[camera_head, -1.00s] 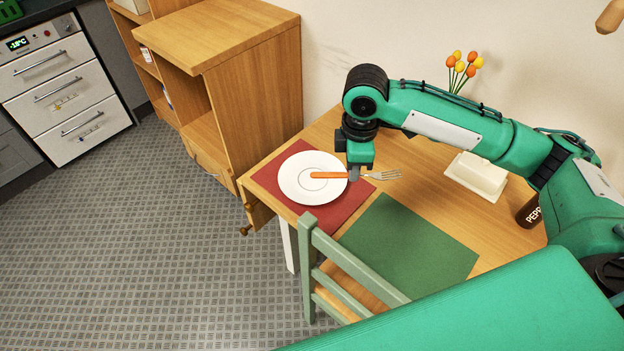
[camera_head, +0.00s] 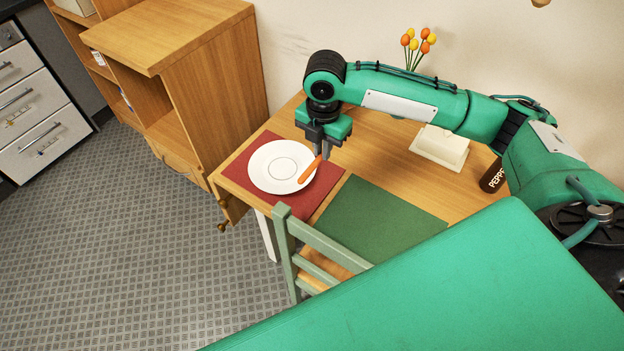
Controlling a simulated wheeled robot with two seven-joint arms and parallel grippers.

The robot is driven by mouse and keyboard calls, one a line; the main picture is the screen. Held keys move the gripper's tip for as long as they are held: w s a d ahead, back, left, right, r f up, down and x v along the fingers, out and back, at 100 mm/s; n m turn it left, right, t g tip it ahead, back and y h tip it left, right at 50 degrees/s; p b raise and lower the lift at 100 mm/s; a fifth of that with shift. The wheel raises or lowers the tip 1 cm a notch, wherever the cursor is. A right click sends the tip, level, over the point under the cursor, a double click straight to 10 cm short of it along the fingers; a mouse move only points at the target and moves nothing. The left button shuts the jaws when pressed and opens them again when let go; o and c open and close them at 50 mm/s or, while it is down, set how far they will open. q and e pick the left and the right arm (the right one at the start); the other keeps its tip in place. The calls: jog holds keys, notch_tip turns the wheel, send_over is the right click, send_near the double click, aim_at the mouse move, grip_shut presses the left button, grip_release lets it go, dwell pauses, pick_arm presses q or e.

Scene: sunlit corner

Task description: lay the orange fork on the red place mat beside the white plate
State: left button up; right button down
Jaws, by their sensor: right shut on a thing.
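The orange fork (camera_head: 309,171) is in my right gripper (camera_head: 323,152), which is shut on it. Its orange handle points down and left, over the right rim of the white plate (camera_head: 268,176); its metal tines are hidden behind the gripper. Whether the handle touches the plate I cannot tell. The white plate lies on the red place mat (camera_head: 312,200), with a strip of bare mat to its right. The gripper is above the mat's far right part, beside the plate. My left gripper is not in view.
A green place mat (camera_head: 382,224) lies to the right on the wooden table. A white butter dish (camera_head: 440,146), a dark pepper pot (camera_head: 493,177) and tulips (camera_head: 417,42) stand farther right. A green chair (camera_head: 318,243) is at the near edge. A wooden cabinet (camera_head: 215,90) stands left.

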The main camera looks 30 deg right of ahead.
send_over(321, 192)
notch_tip(321, 192, down, 10)
jog(key=shift+r, duration=0.2)
jog(key=shift+f, duration=0.55)
notch_tip(321, 192, down, 4)
jog(key=shift+r, duration=0.1)
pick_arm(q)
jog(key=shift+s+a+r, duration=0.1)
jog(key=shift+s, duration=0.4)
pick_arm(e)
jog(key=c, duration=1.9)
grip_release()
jog(key=shift+p, duration=0.3)
jog(key=o, duration=0.3)
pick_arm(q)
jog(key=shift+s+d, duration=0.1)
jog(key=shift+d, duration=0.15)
pick_arm(e)
jog(key=shift+o, duration=0.5)
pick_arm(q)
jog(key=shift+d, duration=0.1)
